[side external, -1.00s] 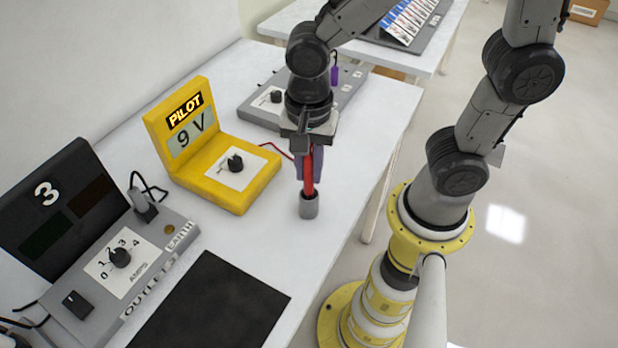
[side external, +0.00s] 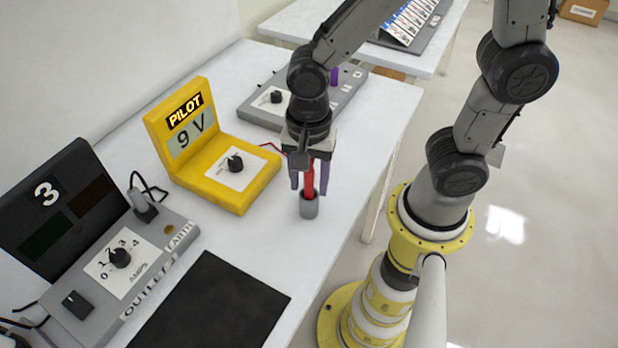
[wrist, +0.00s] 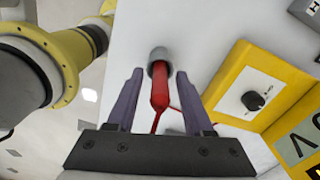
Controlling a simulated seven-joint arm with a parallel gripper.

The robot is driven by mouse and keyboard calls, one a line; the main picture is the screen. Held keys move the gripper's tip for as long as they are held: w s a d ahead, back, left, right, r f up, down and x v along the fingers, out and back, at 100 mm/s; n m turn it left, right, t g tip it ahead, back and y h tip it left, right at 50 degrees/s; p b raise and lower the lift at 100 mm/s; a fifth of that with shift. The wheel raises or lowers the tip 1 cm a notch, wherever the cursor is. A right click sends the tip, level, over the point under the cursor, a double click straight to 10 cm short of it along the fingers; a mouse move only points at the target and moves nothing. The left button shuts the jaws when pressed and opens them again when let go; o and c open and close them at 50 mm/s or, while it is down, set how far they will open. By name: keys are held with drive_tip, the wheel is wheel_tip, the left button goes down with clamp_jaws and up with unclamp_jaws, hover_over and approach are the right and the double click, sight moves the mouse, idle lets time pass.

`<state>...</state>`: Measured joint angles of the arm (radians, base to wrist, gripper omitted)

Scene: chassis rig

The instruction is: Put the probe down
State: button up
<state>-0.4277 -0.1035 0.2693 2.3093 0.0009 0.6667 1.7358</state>
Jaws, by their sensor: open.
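The red probe (side external: 309,180) stands upright with its lower end in a small grey cylindrical holder (side external: 309,207) on the white table. In the wrist view the probe (wrist: 159,92) rises from the holder (wrist: 158,62), and a red lead runs from it. My gripper (side external: 309,190) is above the holder with its purple fingers on either side of the probe. In the wrist view my gripper (wrist: 158,95) is open, with a gap between the probe and each finger.
The yellow PILOT unit (side external: 215,175), reading 9 V, stands left of the holder. A grey panel (side external: 345,105) lies behind. The grey outlet unit (side external: 120,262) and a black mat (side external: 212,305) are at front left. The white table (side external: 345,235) is bare around the holder.

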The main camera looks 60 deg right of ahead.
wheel_tip(320, 180, up, 11)
drive_tip(key=shift+r, duration=0.2)
drive_tip(key=shift+d+r, duration=0.1)
drive_tip(key=shift+r, duration=0.4)
drive_tip(key=s+d+r+n+t, duration=0.1)
drive_tip(key=s+d+n+t, duration=0.4)
drive_tip(key=d+n, duration=0.4)
drive_tip(key=n, duration=0.6)
drive_tip(key=shift+s+d+r+t, duration=0.3)
drive_tip(key=shift+d+r, duration=0.05)
drive_tip(key=shift+d, duration=0.05)
idle(0.8)
